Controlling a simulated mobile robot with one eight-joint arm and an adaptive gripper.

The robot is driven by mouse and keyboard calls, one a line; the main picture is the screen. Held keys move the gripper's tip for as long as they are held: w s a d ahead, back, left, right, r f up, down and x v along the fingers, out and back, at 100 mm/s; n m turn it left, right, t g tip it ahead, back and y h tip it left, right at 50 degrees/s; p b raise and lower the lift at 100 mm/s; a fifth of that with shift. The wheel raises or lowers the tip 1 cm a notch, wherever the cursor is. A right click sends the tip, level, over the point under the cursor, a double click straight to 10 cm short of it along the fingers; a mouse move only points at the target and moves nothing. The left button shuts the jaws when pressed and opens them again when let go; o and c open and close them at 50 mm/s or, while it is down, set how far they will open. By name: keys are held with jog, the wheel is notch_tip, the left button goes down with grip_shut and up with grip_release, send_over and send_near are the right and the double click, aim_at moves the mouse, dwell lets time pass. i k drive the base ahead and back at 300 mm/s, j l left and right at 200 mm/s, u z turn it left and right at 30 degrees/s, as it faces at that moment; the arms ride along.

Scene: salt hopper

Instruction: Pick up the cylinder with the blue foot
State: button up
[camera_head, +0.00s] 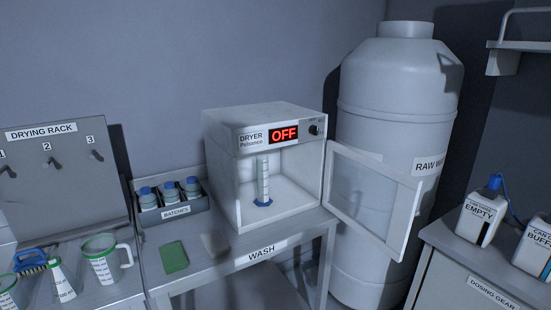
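The cylinder with the blue foot (263,182) stands upright inside the white dryer (224,168), near its front opening. It is a tall, clear graduated tube on a flat blue base. The dryer's display reads OFF, and its framed clear door (408,222) hangs open to the right. My gripper is not in view.
The batches box (176,225) with blue-capped bottles stands left. A measuring jug (103,262) is further left. A large raw water tank (400,85) stands behind the door.

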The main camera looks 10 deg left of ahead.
aim_at(263, 199)
jog(key=i+j+u, duration=0.15)
jog(key=i+u, duration=0.15)
jog(key=u, duration=0.15)
jog(key=i+u, duration=0.7)
jog(key=u, duration=0.2)
jog(key=i+l+u, duration=0.15)
jog(key=i+u, duration=0.15)
jog(key=u, duration=0.15)
